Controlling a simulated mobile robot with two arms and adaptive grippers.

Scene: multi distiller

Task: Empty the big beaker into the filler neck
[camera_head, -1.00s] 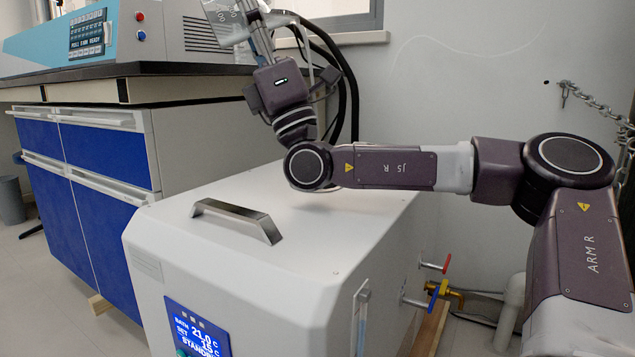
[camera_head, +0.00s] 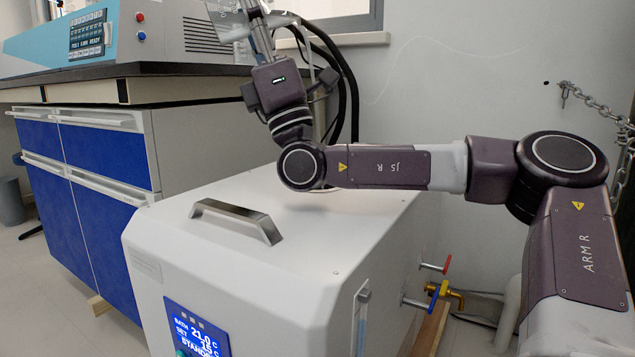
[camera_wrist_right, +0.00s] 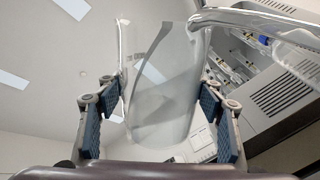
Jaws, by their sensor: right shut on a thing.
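The big beaker (camera_head: 228,20) is clear glass and is cut off by the top edge of the head view. It also shows in the right wrist view (camera_wrist_right: 162,90), between the two blue-padded fingers. My right gripper (camera_head: 262,32) is shut on it and holds it high above the white bath unit (camera_head: 250,290). No liquid can be made out in the glass. I cannot make out the filler neck; a pale curved rim (camera_head: 322,188) shows just under my right wrist joint on the unit's top, mostly hidden. My left gripper is out of view.
A metal handle (camera_head: 237,219) stands on the unit's top. Red and blue valves (camera_head: 436,288) stick out on its right side. A blue-fronted bench (camera_head: 95,190) with a teal instrument (camera_head: 110,38) stands behind left.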

